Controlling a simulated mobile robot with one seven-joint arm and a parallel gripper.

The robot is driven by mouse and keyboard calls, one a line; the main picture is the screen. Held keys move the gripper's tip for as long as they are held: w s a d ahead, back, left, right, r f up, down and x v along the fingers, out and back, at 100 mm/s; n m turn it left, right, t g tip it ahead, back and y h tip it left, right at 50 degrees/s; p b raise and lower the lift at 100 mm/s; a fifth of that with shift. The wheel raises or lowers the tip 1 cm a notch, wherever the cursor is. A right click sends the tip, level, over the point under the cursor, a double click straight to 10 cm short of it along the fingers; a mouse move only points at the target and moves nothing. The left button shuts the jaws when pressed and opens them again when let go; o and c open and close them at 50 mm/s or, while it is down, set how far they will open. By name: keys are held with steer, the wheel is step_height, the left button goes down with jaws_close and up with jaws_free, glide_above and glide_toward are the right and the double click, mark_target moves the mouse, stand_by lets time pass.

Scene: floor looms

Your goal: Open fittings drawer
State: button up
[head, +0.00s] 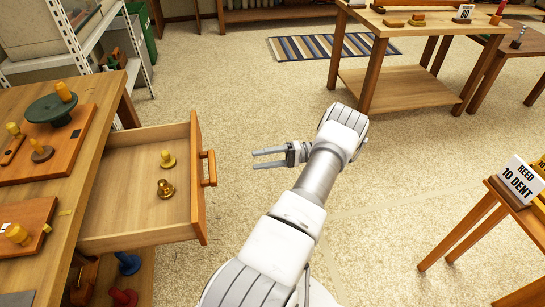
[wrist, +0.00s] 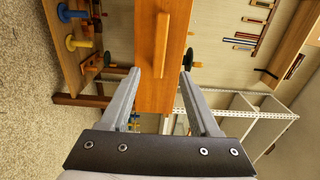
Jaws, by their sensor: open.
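The fittings drawer (head: 120,215) stands pulled out from the wooden bench at the left of the head view. Its front panel (head: 196,165) carries a wooden bar handle (head: 209,169). Two brass-coloured fittings (head: 166,188) lie inside the drawer. My gripper (head: 256,159) is open and empty, with its fingers pointing left toward the handle and a gap between them. In the wrist view, my fingers (wrist: 162,80) are spread, with the drawer front (wrist: 155,100) and handle (wrist: 161,45) beyond them.
The bench top (head: 75,170) holds boards with yellow-knobbed fittings. Blue and red pieces (head: 128,264) sit below the drawer. A white shelf rack (head: 130,45) stands at the back left. A table with a "REED 10 DENT" sign (head: 522,180) stands at right. Carpet between is clear.

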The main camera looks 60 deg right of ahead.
steer(key=shift+v, duration=1.8)
